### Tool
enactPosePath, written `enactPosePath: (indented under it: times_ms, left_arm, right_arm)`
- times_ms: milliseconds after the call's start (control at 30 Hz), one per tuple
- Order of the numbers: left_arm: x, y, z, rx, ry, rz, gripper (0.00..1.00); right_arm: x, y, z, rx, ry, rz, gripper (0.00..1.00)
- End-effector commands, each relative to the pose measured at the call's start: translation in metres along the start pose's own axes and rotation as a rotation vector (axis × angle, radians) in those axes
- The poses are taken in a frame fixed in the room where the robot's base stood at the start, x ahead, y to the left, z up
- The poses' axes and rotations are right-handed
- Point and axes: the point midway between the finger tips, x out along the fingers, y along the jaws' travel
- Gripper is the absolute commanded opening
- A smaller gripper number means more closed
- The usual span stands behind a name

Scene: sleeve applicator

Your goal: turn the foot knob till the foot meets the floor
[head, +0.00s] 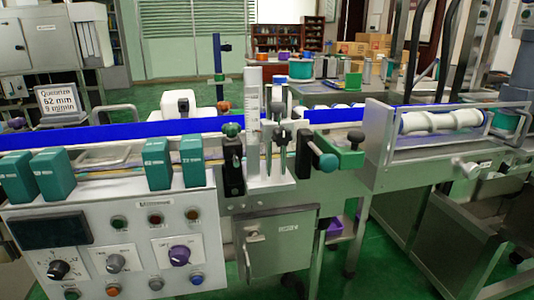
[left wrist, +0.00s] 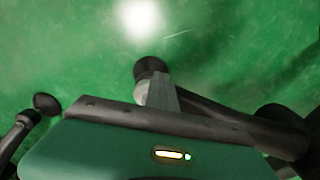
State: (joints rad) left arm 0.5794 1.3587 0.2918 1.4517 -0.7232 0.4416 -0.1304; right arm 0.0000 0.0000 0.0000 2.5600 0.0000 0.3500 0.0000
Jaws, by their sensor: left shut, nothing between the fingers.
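My left gripper (left wrist: 166,92) shows in the left wrist view as a teal body with a dark bar and a narrow grey finger part. It is shut and empty, pointing toward the green floor. A dark round piece with a pale lower part (left wrist: 149,72) lies right at the fingertips. It may be the foot knob, but I cannot tell if the fingers touch it. A dark disc on a stem (left wrist: 47,103) is at the left. The foot's gap to the floor cannot be made out. Neither gripper shows in the head view.
The sleeve machine with its control panel (head: 130,240) and blue-edged conveyor (head: 120,130) fills the head view. A grey cabinet (head: 275,250) hangs below it. A roller unit (head: 440,120) stands at the right. Green floor (left wrist: 235,45) is open beyond the gripper.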

Motion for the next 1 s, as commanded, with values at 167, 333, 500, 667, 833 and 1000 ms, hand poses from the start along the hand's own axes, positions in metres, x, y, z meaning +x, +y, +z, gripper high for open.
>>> enactPosePath:
  times_ms: [167,333,500,667,833,1000]
  left_arm:
    - [-0.003,-0.001,0.001,0.000,0.009,0.000,0.00]
    - [-0.006,-0.003,0.004,0.000,0.007,0.000,0.00]
    - [-0.032,-0.003,0.005,0.001,0.004,0.000,0.00]
    - [-0.055,-0.003,0.006,0.000,0.004,0.000,0.00]
    - [-0.062,-0.003,0.006,0.000,0.003,0.000,0.00]
    - [-0.060,-0.003,0.006,0.000,0.003,0.000,0.00]
  right_arm:
    - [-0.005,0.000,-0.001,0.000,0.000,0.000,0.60]
    - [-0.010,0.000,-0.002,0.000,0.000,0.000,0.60]
    - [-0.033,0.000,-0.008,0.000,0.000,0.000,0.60]
    - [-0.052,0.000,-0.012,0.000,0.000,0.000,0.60]
    - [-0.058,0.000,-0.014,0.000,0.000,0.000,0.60]
    - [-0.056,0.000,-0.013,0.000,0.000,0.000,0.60]
